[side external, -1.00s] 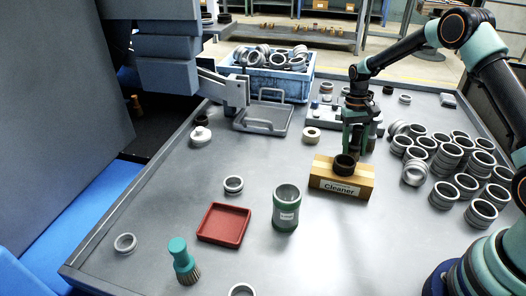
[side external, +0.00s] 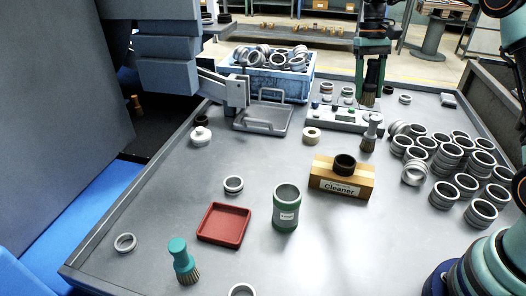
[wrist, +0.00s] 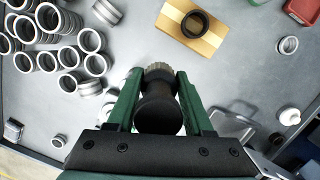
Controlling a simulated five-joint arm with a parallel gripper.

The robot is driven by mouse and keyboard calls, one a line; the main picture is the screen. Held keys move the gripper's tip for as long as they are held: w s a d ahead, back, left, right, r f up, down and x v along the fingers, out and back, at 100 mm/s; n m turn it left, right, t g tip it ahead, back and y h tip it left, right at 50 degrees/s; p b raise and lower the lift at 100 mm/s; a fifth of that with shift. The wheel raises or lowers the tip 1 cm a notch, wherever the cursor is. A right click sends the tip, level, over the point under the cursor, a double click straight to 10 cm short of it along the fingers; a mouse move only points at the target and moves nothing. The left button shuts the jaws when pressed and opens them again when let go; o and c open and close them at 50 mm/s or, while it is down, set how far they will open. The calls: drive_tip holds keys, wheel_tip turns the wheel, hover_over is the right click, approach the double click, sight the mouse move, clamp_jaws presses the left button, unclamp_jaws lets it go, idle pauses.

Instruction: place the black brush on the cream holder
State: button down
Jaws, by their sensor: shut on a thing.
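My gripper (side external: 371,72) is shut on the black brush (side external: 371,86) and holds it upright above the back right of the table, bristles down. In the wrist view the brush's black handle (wrist: 160,108) sits between the fingers of my gripper (wrist: 160,92), its bristles pointing away from the camera. A short cream ring (side external: 311,136), which looks like the cream holder, lies on the table left of and nearer than my gripper. The brush is clear of it. I cannot make out the cream ring in the wrist view.
A grey brush (side external: 369,133) stands below my gripper, beside a control panel (side external: 340,119). Several metal rings (side external: 468,188) crowd the right. A green can (side external: 287,210) and red tray (side external: 223,224) stand in front.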

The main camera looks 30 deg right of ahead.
sight(371, 91)
drive_tip(key=shift+a+r, duration=0.2)
drive_tip(key=shift+r, duration=0.1)
drive_tip(key=s+a+f+n, duration=0.3)
drive_tip(key=s+a+n, duration=0.2)
drive_tip(key=s+a, duration=0.6)
drive_tip(key=shift+a+h, duration=0.2)
drive_tip(key=shift+h, duration=0.1)
drive_tip(key=w+d+r+m, duration=0.1)
drive_tip(key=w+d, duration=0.2)
drive_tip(key=w+d+r+m, duration=0.1)
drive_tip(key=w+d, duration=0.1)
drive_tip(key=d, duration=0.1)
drive_tip(key=w+d+r+m, duration=0.1)
drive_tip(key=w+d, duration=0.2)
drive_tip(key=shift+w+d+r, duration=0.15)
drive_tip(key=shift+w+d, duration=0.1)
drive_tip(key=shift+w, duration=0.05)
drive_tip(key=shift+d+f+m, duration=0.15)
drive_tip(key=shift+f+m, duration=0.1)
drive_tip(key=shift+m, duration=0.05)
drive_tip(key=w+x, duration=0.1)
drive_tip(key=x, duration=0.5)
drive_tip(key=w+x, duration=0.2)
drive_tip(key=x, duration=0.4)
drive_tip(key=w+f+x, duration=0.1)
drive_tip(key=x, duration=0.6)
drive_tip(key=shift+w, duration=0.25)
drive_tip(key=shift+f, duration=0.1)
